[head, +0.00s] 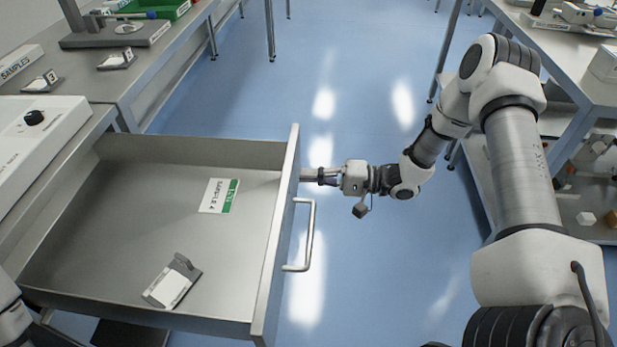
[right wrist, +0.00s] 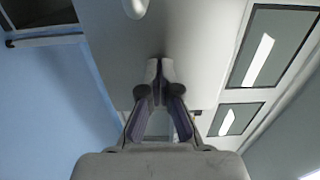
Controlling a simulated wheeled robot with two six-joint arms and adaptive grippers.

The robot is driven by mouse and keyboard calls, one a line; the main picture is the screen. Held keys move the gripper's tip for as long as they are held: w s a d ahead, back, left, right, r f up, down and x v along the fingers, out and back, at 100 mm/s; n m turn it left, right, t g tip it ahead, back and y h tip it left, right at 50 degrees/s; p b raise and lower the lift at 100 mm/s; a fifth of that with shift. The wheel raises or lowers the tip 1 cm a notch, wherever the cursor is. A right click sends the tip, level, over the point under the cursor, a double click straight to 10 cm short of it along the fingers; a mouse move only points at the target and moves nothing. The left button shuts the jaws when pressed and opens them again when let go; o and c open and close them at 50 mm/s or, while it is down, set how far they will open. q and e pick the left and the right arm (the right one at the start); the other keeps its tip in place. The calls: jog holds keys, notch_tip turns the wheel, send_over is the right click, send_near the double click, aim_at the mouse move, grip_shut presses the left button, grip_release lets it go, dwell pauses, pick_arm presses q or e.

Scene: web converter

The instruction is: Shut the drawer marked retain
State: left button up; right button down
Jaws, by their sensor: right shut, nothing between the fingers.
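A grey metal drawer (head: 120,215) stands pulled far out below the bench on the left. Its front panel (head: 276,250) has a bar handle (head: 309,236); no marking is readable on it. Inside lie a white and green card (head: 219,196) reading SAMPLE and a small grey holder with a white label (head: 172,284). My right gripper (head: 306,175) is shut and empty, at the outer side of the front panel beyond the handle. In the right wrist view its closed fingertips (right wrist: 158,72) are at a pale panel (right wrist: 205,45); contact is unclear. My left gripper is out of view.
A white device with a black knob (head: 34,118) sits on the bench above the drawer. A SAMPLES sign (head: 15,62) and a green tray (head: 150,8) are farther back. A shelved table (head: 580,75) stands right. Blue floor (head: 350,90) lies open between.

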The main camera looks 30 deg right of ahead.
jog(key=shift+w+a, duration=0.1)
jog(key=shift+a, duration=0.05)
jog(key=shift+a, duration=0.15)
